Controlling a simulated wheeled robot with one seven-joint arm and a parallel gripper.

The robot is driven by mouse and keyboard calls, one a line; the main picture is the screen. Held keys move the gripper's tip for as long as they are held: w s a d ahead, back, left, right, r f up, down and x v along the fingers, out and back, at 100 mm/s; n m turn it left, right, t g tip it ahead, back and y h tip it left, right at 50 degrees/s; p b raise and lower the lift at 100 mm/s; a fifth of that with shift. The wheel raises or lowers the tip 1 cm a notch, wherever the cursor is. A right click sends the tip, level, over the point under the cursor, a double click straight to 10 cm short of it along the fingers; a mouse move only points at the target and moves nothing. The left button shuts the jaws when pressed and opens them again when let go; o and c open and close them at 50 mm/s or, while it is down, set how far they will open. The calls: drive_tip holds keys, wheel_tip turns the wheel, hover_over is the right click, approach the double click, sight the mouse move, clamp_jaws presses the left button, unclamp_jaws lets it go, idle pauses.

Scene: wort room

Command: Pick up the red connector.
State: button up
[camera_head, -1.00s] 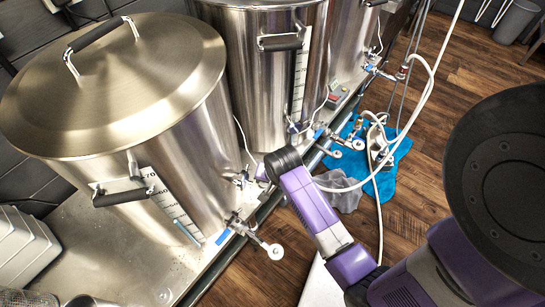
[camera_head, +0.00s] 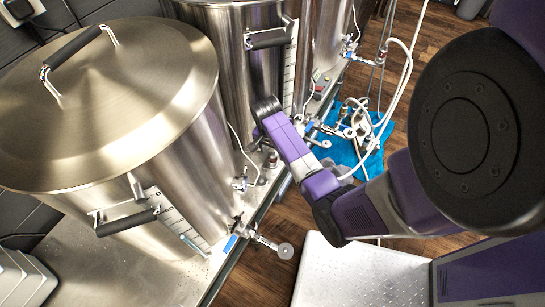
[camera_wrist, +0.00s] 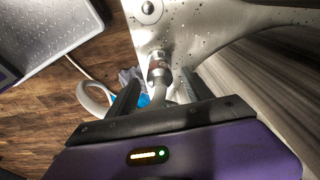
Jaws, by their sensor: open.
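In the wrist view my gripper (camera_wrist: 160,77) is open. A metal connector with a reddish band (camera_wrist: 158,70) shows between and just beyond its fingertips, near the steel bench edge. I cannot tell whether either finger touches it. In the head view a small connector with a reddish-brown top (camera_head: 272,160) stands on the bench beside the kettles, just below my arm's end. It looks like the same piece, but I cannot be sure. My gripper's fingers are hidden in the head view.
Large steel kettles with taps (camera_head: 265,240) line the bench on the left. Hoses (camera_head: 405,75) and a blue cloth (camera_head: 345,155) lie on the wooden floor beyond my arm. A pale textured platform (camera_head: 350,270) is at the bottom. The kettle walls are close to my arm.

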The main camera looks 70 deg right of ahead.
drive_tip(key=shift+d+f, duration=0.1)
drive_tip(key=shift+f, duration=0.7)
drive_tip(key=shift+c, duration=0.5)
clamp_jaws()
drive_tip(key=shift+r, duration=0.1)
wheel_tip(320, 180, up, 10)
drive_tip(key=shift+f+p, duration=0.1)
drive_tip(key=shift+p, duration=0.35)
drive_tip(key=shift+r, duration=0.2)
